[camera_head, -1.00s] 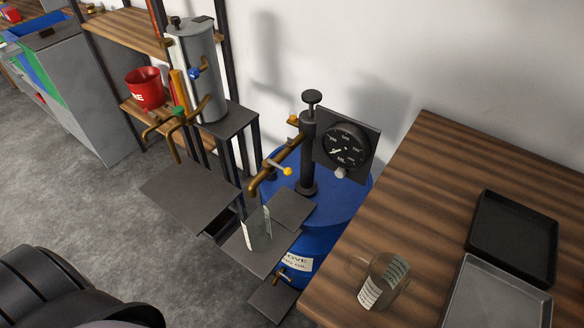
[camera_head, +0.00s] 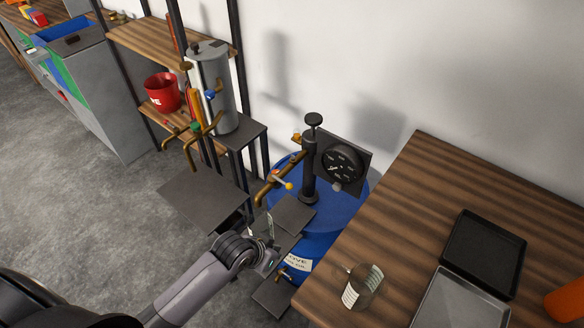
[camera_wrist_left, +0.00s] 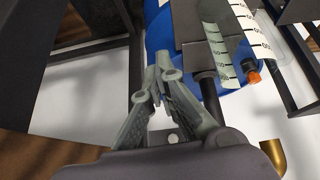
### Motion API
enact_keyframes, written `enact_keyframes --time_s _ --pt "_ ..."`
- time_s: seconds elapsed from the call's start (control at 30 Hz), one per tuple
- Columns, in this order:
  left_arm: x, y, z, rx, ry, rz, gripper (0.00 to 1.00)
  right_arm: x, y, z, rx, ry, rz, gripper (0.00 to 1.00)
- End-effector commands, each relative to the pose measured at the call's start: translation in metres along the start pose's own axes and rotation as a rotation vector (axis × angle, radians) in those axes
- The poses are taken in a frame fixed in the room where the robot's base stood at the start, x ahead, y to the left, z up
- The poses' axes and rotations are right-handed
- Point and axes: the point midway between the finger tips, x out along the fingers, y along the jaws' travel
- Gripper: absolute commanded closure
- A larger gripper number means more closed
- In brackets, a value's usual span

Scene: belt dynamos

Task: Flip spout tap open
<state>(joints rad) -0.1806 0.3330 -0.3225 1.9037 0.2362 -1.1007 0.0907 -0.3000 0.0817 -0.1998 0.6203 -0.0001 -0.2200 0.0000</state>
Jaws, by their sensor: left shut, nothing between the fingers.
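A brass spout (camera_head: 279,178) sticks out left from the black pump post (camera_head: 311,165) on the blue drum (camera_head: 342,209). Its tap lever ends in a yellow ball (camera_head: 289,186). My left gripper (camera_head: 270,262) is below the spout and apart from it, in front of the small dark platforms. In the left wrist view its fingers (camera_wrist_left: 163,62) are together with nothing between them. A clear measuring vessel with a printed scale (camera_wrist_left: 236,38) stands near the fingers there; my gripper partly hides it in the head view. My right gripper is out of view.
A wooden table (camera_head: 405,200) at right holds a glass beaker (camera_head: 364,287) and dark and grey trays (camera_head: 484,252). A grey cylinder (camera_head: 212,85) with brass taps stands behind left, by a red bucket (camera_head: 162,92). A gauge (camera_head: 343,165) is beside the post.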

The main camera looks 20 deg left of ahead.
Motion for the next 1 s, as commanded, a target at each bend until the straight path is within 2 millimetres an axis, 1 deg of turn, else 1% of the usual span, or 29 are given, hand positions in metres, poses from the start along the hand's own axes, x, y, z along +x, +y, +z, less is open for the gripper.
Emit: enact_keyframes --time_s 0.03,0.07,0.1,0.13,0.2,0.27,0.3,0.4,0.5,0.63,0.8,1.0 --pt "-0.036 0.005 -0.037 0.038 0.046 0.017 1.0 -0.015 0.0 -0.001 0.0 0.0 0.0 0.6" --pt "-0.052 0.009 -0.055 0.059 0.068 0.03 1.0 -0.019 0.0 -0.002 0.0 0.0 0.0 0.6" --pt "-0.073 0.014 -0.078 0.094 0.099 0.049 1.0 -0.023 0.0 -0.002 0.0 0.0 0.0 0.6" --pt "-0.083 0.017 -0.092 0.115 0.116 0.062 1.0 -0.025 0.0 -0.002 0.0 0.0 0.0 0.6" --pt "-0.097 0.018 -0.116 0.155 0.145 0.084 1.0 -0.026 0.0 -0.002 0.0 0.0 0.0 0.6" --pt "-0.105 0.016 -0.135 0.18 0.165 0.098 1.0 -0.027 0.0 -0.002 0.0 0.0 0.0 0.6" --pt "-0.109 0.013 -0.146 0.193 0.177 0.104 1.0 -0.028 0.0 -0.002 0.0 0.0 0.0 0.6" --pt "-0.119 0.0 -0.172 0.212 0.197 0.111 1.0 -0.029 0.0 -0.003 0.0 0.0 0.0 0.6" --pt "-0.129 -0.014 -0.193 0.216 0.212 0.111 1.0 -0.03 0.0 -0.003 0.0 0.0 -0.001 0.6" --pt "-0.139 -0.029 -0.21 0.209 0.222 0.108 1.0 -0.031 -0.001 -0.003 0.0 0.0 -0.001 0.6" --pt "-0.144 -0.038 -0.218 0.199 0.226 0.108 1.0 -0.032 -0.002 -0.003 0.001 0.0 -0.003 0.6" --pt "-0.145 -0.039 -0.219 0.197 0.227 0.108 1.0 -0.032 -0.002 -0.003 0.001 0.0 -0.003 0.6"
